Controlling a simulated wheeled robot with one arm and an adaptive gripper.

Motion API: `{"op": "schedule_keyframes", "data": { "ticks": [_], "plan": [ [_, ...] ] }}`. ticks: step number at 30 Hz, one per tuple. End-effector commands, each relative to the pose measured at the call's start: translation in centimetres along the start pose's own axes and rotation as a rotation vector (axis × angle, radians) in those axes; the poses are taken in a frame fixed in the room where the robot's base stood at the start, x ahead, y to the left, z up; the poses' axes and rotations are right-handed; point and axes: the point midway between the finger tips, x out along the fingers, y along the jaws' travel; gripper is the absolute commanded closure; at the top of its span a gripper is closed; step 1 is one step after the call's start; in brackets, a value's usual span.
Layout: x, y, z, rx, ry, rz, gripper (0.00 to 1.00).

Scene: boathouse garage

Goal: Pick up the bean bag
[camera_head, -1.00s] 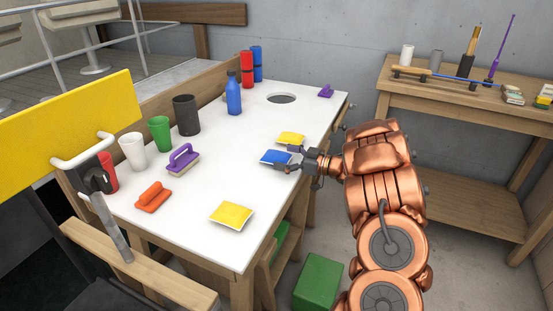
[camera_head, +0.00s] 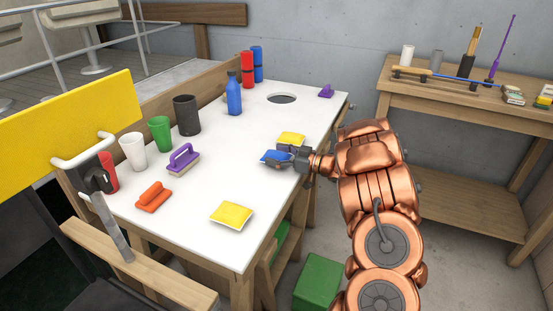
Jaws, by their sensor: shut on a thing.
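A blue bean bag (camera_head: 273,157) is at the right edge of the white table (camera_head: 200,195). My gripper (camera_head: 287,156) reaches in from the right and is shut on the blue bag's right side. I cannot tell whether the bag is clear of the table top. A yellow bean bag (camera_head: 292,139) lies just behind the blue one. Another yellow bean bag (camera_head: 231,214) lies nearer the front of the table. The gripper hides the right end of the blue bag.
A purple brush (camera_head: 183,160) and an orange brush (camera_head: 153,196) lie on the left. Several cups and a blue bottle (camera_head: 234,95) stand along the back edge. The table has a round hole (camera_head: 282,98). A green box (camera_head: 318,283) sits on the floor.

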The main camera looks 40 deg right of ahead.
Motion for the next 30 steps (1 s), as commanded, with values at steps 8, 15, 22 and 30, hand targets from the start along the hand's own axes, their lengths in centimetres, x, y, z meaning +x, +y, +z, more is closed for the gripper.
{"op": "schedule_keyframes", "data": {
  "ticks": [8, 15, 22, 30],
  "plan": [
    [0.0, 0.0, 0.0, 0.000, 0.000, 0.000, 0.67],
    [0.0, 0.0, -0.5, -0.001, 0.000, 0.000, 0.68],
    [-0.1, 0.0, -2.9, -0.002, 0.000, 0.000, 0.68],
    [-1.4, -2.1, -3.7, -0.001, -0.003, 0.003, 0.68]
  ]
}}
